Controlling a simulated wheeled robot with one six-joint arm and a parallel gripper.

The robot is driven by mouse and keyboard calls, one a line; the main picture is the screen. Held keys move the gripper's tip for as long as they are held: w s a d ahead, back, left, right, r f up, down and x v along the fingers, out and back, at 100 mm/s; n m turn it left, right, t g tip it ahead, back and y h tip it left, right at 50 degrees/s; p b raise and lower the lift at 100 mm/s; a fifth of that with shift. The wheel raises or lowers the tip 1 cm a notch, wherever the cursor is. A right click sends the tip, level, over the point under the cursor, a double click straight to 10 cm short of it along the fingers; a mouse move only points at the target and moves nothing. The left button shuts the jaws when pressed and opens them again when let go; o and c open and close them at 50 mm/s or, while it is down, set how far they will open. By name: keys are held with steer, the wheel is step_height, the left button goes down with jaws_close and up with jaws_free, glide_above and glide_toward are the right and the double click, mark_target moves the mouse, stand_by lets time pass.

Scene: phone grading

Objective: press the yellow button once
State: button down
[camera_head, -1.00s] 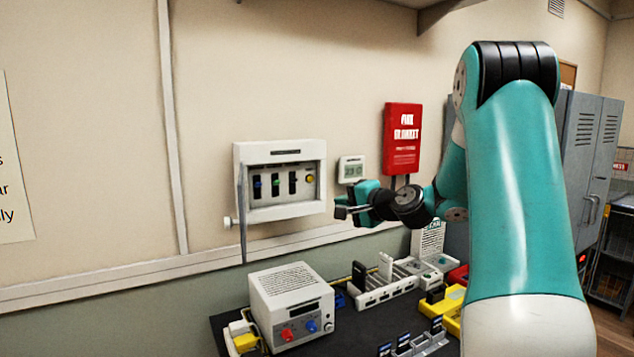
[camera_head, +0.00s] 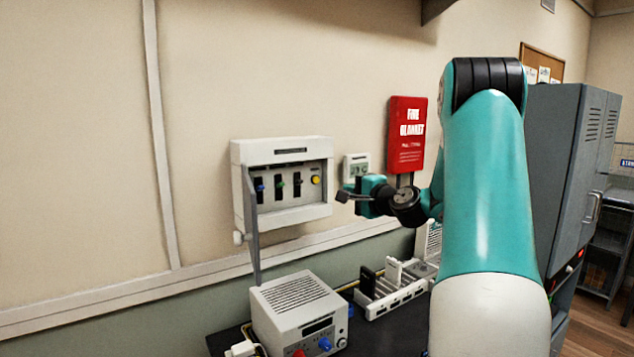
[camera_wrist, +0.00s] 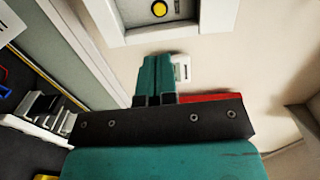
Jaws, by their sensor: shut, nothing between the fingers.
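The yellow button (camera_head: 316,180) is a small round knob at the right end of the row inside the white wall box (camera_head: 285,141). It also shows in the wrist view (camera_wrist: 159,9), near the top edge. To its left in the box are blue, green and black switches (camera_head: 279,187). The box's door (camera_head: 251,222) hangs open at its left side. My gripper (camera_head: 345,196) is shut and empty, just right of the box and a little lower than the button, apart from both.
A small white display (camera_head: 356,166) and a red fire blanket case (camera_head: 407,135) are on the wall right of the box. Below are a white power unit (camera_head: 297,309) and a white rack (camera_head: 393,294) on the dark bench. Grey lockers (camera_head: 560,150) stand at right.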

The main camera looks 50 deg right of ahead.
mark_target(317, 179)
steer(key=p+x, duration=0.7)
steer(key=x, duration=0.6)
steer(key=shift+s+d+r, duration=0.1)
steer(key=shift+d+r, duration=0.05)
steer(key=shift+w+d+f+p, duration=0.15)
steer(key=shift+w+f+p, duration=0.05)
steer(key=shift+w+p, duration=0.25)
